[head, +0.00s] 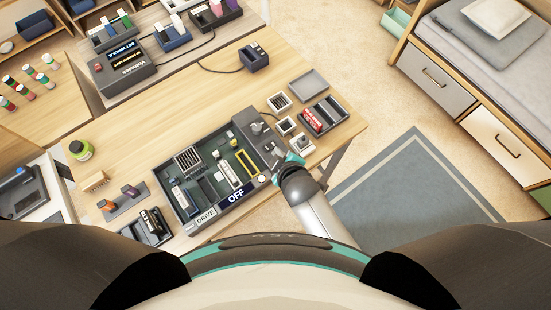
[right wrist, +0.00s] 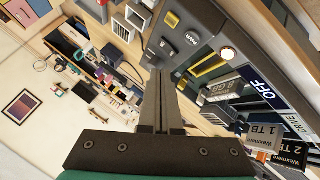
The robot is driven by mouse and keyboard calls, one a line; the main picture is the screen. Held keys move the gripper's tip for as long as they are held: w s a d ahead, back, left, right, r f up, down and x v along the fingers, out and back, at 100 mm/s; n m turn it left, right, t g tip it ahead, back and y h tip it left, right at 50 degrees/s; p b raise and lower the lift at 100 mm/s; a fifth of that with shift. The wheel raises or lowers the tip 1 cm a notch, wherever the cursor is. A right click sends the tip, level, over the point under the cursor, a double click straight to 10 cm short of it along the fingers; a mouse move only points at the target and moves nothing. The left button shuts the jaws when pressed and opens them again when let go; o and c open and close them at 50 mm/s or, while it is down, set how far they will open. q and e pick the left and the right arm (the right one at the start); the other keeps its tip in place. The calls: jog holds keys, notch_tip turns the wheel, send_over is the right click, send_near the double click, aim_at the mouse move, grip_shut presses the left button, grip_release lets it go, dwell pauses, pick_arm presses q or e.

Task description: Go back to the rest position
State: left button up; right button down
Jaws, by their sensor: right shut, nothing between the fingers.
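My right gripper (head: 279,160) reaches in from the bottom of the head view to the right end of a grey open case (head: 216,183) on the wooden desk. In the right wrist view its two fingers (right wrist: 156,74) are closed together with nothing between them. The fingertips appear close to the case's control panel (right wrist: 180,36), which has small buttons; I cannot tell whether they touch it. The case holds several drives and modules, and its front carries a "DRIVE" label and an "OFF" display (head: 236,196). A round light (right wrist: 228,54) glows on the panel. My left gripper is not in view.
The desk (head: 310,65) also holds a black tray with a red item (head: 312,120), a grey tray (head: 309,85), small square holders, and a green-lidded jar (head: 80,149). A dark device with lit screens (head: 124,65) stands at the back left. Drawers (head: 435,82) are at the right.

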dwell(0.8)
jog(key=s+d+r+m+g+h, duration=0.3)
jog(key=s+d+r+m+g, duration=0.2)
jog(key=s+d+r+m, duration=0.9)
notch_tip(320, 180, down, 30)
jog(key=s+d+f+n+g+b, duration=0.15)
jog(key=n+b, duration=0.25)
jog(key=b, duration=0.5)
jog(key=s+d+f+b, duration=0.1)
jog(key=s+f+b, duration=0.3)
jog(key=s+f, duration=0.3)
jog(key=s+d+f+g+b, duration=0.1)
jog(key=s+f+b, duration=0.3)
jog(key=s+f, duration=0.4)
notch_tip(320, 180, down, 6)
jog(key=shift+d+r, duration=0.15)
jog(key=shift+d, duration=0.2)
jog(key=shift+a, duration=0.1)
